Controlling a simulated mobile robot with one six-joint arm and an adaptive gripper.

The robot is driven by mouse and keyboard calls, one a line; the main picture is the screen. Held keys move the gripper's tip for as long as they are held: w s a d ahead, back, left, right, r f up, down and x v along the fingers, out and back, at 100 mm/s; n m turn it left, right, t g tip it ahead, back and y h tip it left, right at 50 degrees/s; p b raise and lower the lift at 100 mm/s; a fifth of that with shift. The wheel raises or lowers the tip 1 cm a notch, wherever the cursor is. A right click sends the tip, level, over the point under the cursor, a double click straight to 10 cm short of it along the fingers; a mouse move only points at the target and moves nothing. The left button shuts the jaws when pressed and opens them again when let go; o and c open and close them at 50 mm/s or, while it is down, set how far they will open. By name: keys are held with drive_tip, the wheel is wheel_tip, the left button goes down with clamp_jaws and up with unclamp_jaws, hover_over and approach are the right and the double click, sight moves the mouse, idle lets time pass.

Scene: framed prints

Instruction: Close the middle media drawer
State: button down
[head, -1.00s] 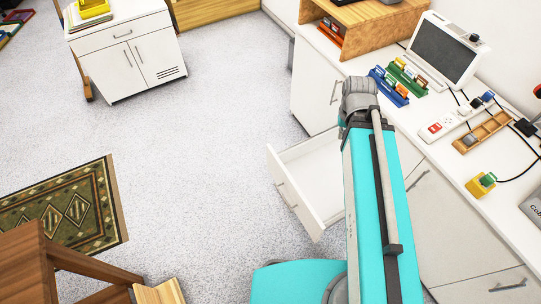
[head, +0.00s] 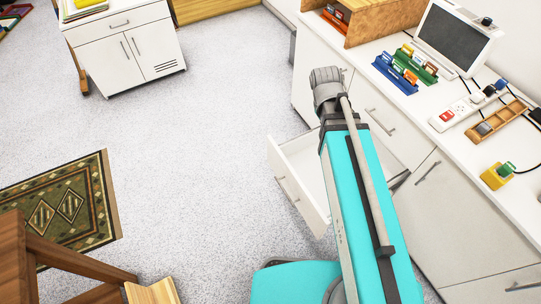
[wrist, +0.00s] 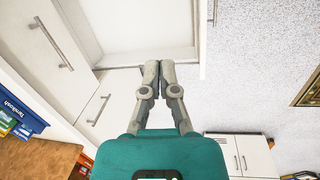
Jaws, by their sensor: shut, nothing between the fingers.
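The white media drawer (head: 297,196) stands pulled out from the white cabinet run in the head view, its handle on the left-facing front. My arm hides part of its inside. In the wrist view the drawer (wrist: 140,28) is at the top, open and empty where visible, with its front panel at the right edge and handle beyond. My gripper (wrist: 158,66) is shut and empty. Its fingertips are beside the drawer's near side wall, between the cabinet face and the drawer front; I cannot tell if they touch it. The gripper is mostly hidden behind my arm in the head view.
The counter (head: 440,150) holds a monitor (head: 455,38), coloured card racks (head: 405,70), a power strip (head: 455,113) and a wooden tray (head: 497,122). A closed white cabinet (head: 125,50) stands at the back left. A wooden chair (head: 60,260) is front left. Grey floor between is clear.

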drive_tip(key=w+a+f+n+t+h+b, duration=0.1)
drive_tip(key=w+a+f+n+h+b, duration=0.1)
drive_tip(key=a+f+n+b, duration=0.45)
drive_tip(key=w+a+f+n+t+h+b, duration=0.1)
drive_tip(key=w+a+f+n+h+b, duration=0.2)
drive_tip(key=a+f+b, duration=0.55)
drive_tip(key=n+t+b, duration=0.3)
drive_tip(key=n+b, duration=0.7)
drive_tip(key=b, duration=0.4)
approach(274, 150)
drive_tip(key=s+a+r, duration=0.2)
drive_tip(key=s+a, duration=0.1)
drive_tip(key=a, duration=0.2)
drive_tip(key=shift+s+a+f+h, duration=0.15)
drive_tip(key=shift+a+h, duration=0.15)
drive_tip(key=shift+a, duration=0.1)
drive_tip(key=shift+d+f, duration=0.1)
drive_tip(key=b+x, duration=0.2)
drive_tip(key=x, duration=0.1)
drive_tip(key=b+x, duration=0.2)
drive_tip(key=x, duration=0.2)
drive_tip(key=d+r+b+x, duration=0.1)
drive_tip(key=b+x, duration=0.2)
drive_tip(key=x, duration=0.1)
drive_tip(key=shift+w, duration=0.4)
drive_tip(key=shift+w+d, duration=0.55)
drive_tip(key=shift+d, duration=0.3)
